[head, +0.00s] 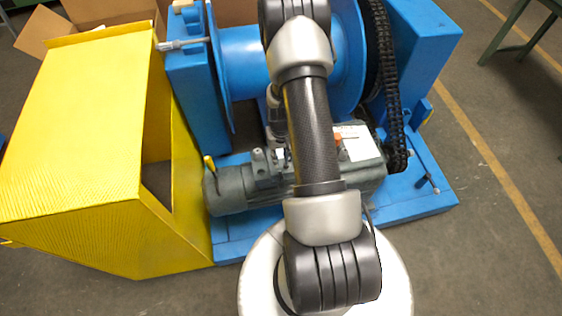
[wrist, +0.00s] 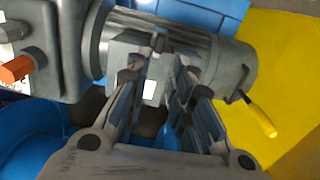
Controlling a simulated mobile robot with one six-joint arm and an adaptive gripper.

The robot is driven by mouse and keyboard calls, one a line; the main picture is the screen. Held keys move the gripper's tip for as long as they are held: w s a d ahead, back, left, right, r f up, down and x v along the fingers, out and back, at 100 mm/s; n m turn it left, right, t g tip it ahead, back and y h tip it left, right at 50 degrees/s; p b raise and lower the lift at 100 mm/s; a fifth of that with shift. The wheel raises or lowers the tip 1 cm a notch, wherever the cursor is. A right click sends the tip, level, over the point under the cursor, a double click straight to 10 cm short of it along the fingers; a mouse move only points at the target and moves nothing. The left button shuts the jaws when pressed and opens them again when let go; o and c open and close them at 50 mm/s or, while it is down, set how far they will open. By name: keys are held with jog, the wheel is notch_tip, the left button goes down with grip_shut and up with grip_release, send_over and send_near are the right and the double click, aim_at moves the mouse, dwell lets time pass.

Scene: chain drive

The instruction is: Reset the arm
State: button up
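My arm (head: 312,130) reaches forward over the blue chain drive machine (head: 190,110). My gripper (wrist: 166,62) shows in the wrist view with its two fingers apart, and I see nothing held between them. Beyond the fingers is the grey motor (wrist: 225,65), which also lies under my arm in the head view (head: 235,190). I cannot tell the distance between fingertips and motor. In the head view the gripper is mostly hidden behind my arm.
A black chain (head: 388,75) runs down the machine's right side. A yellow guard box (head: 80,120) stands at the left. A yellow-handled lever (wrist: 262,120) sits at the motor's end. An orange knob (wrist: 16,69) is on the grey box. Floor (head: 480,240) at the right is clear.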

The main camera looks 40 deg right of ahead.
dwell(0.6)
jog(key=w+a+r+n+t, duration=0.1)
jog(key=a+r, duration=0.3)
jog(key=r, duration=0.5)
jog(key=w+a+r+n, duration=0.1)
jog(key=a+r, duration=0.3)
jog(key=r, duration=0.6)
jog(key=w+a+r+n+t, duration=0.1)
jog(key=a+r, duration=0.3)
jog(key=r, duration=0.5)
jog(key=s+a+r+n+t, duration=0.1)
jog(key=s+a+r, duration=0.5)
jog(key=s, duration=0.2)
jog(key=s+a+r+n+t, duration=0.1)
jog(key=s+a+r+n, duration=0.1)
jog(key=s+a+r, duration=0.4)
jog(key=s, duration=0.2)
jog(key=shift+s+a+r+t, duration=0.25)
jog(key=shift+s+r+t, duration=0.05)
jog(key=shift+s+r, duration=0.1)
